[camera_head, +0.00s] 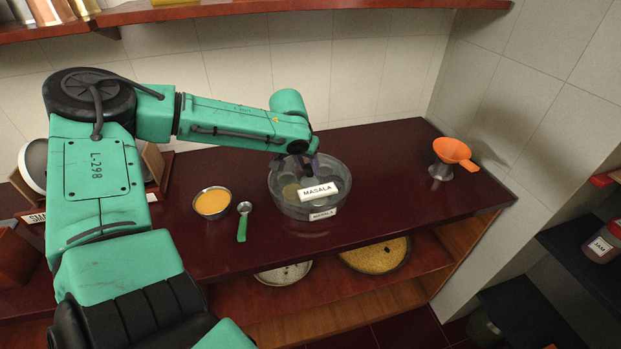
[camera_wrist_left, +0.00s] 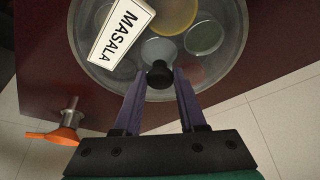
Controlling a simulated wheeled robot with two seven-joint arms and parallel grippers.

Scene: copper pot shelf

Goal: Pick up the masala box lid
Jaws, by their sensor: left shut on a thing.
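The masala box (camera_head: 288,207) is a round grey container on the dark red counter, with a second small label on its front wall. Its clear lid carries a white "MASALA" label (camera_head: 318,191). In the left wrist view the lid (camera_wrist_left: 222,62) has a black knob (camera_wrist_left: 160,76), and small round cups show through it. My left gripper (camera_wrist_left: 162,82) reaches down from above with its purple fingers on either side of the knob, shut on it. In the head view the left gripper (camera_head: 304,172) is partly hidden by its wrist. The lid appears to lie on the box. My right gripper is out of view.
A bowl of orange powder (camera_head: 212,202) and a green-handled spoon (camera_head: 243,222) lie left of the box. An orange funnel (camera_head: 453,152) stands at the right. A shelf (camera_head: 300,5) runs above, and trays sit below the counter.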

